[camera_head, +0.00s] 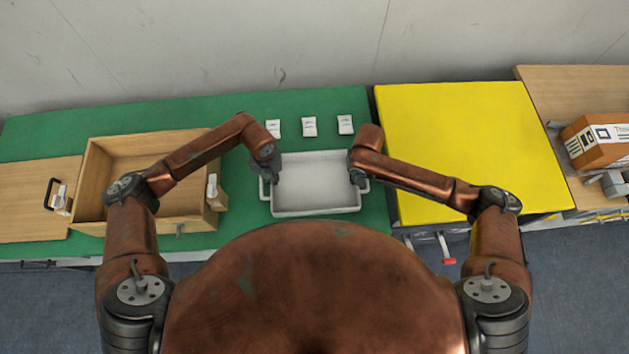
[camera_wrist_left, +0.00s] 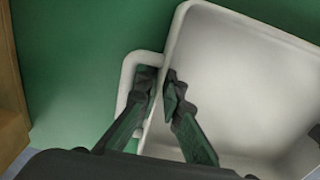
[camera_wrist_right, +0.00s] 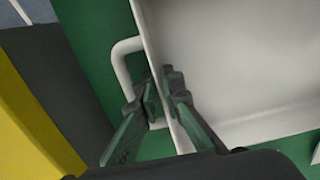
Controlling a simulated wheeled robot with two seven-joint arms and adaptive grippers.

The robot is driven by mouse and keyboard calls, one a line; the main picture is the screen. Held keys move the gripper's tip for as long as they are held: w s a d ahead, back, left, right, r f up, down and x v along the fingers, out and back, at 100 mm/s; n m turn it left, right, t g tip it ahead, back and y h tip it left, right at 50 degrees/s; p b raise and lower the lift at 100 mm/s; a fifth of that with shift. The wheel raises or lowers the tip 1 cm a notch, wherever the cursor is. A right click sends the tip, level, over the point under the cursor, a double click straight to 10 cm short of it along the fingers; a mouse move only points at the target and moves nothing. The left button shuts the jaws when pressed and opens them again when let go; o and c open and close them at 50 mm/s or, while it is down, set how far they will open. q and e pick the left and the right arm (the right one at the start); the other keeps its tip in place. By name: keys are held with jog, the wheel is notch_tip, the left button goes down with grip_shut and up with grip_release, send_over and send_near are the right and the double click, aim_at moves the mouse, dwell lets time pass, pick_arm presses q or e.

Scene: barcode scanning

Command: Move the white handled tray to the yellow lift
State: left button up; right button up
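The white handled tray (camera_head: 316,186) is empty and lies over the green table, left of the yellow lift (camera_head: 465,145). My left gripper (camera_head: 267,170) is at the tray's left side. In the left wrist view its fingers (camera_wrist_left: 158,88) close on the tray's side wall by the handle (camera_wrist_left: 126,85). My right gripper (camera_head: 358,172) is at the tray's right side. In the right wrist view its fingers (camera_wrist_right: 163,85) pinch the opposite wall beside that handle (camera_wrist_right: 118,58). Whether the tray touches the table is hard to tell.
An open wooden box (camera_head: 150,150) stands left of the tray. Several small white packets (camera_head: 309,127) lie behind it on the green table (camera_head: 230,115). A brown carton (camera_head: 600,145) and a grey device (camera_head: 614,183) are at the far right. The yellow surface is clear.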

pick_arm(q)
jog(key=shift+s+r, duration=0.1)
jog(key=shift+s, duration=0.4)
pick_arm(e)
jog(key=shift+s+r, duration=0.15)
jog(key=shift+s, duration=0.35)
pick_arm(q)
jog(key=shift+s+r, duration=0.3)
jog(key=shift+s, duration=0.15)
grip_shut()
pick_arm(e)
jog(key=shift+s+r, duration=0.25)
jog(key=shift+s, duration=0.2)
grip_shut()
pick_arm(q)
jog(key=shift+w+f, duration=0.4)
jog(key=shift+w, duration=0.05)
pick_arm(e)
jog(key=shift+w+f, duration=0.4)
jog(key=shift+w, duration=0.05)
pick_arm(q)
jog(key=shift+s, duration=0.1)
pick_arm(e)
jog(key=shift+s, duration=0.2)
pick_arm(q)
jog(key=shift+r, duration=0.1)
pick_arm(e)
jog(key=shift+r, duration=0.1)
